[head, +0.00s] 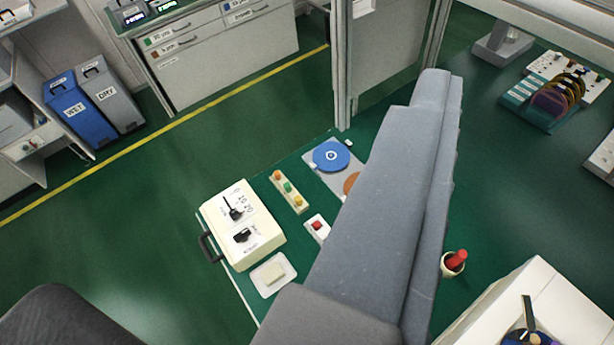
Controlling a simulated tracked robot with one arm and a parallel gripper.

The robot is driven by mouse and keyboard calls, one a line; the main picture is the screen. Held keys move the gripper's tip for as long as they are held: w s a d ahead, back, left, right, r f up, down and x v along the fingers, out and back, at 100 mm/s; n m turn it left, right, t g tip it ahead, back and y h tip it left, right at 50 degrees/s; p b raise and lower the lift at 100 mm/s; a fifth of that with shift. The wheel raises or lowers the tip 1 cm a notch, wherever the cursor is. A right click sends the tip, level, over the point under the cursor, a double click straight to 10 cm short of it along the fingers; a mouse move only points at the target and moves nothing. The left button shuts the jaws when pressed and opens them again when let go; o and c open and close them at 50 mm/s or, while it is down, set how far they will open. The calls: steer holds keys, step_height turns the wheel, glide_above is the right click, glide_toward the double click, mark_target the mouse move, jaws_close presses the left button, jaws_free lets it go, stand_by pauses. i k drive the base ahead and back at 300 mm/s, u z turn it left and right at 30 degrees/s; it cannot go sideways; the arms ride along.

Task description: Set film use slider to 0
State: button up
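I cannot make out a slider marked film use in the head view. A cream control box (241,226) with a black handle lies on a green bench top left of centre. It carries a black upper control (234,212) beside small markings and a black lower control (243,236); their labels are too small to read surely. A long grey part of mine (385,200) rises across the middle and hides some of the bench. I cannot make out fingertips on it or see it touching any control.
Right of the box are a strip of coloured buttons (288,191), a red button on a white base (317,227) and a blue disc (331,155). A red-topped item (456,260) stands right of my arm. Blue (68,108) and grey (108,97) bins stand upper left. Green floor is clear left.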

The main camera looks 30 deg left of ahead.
mark_target(234, 214)
steer(key=k, duration=0.5)
steer(key=u, duration=0.8)
steer(key=i, duration=0.5)
steer(key=u, duration=0.2)
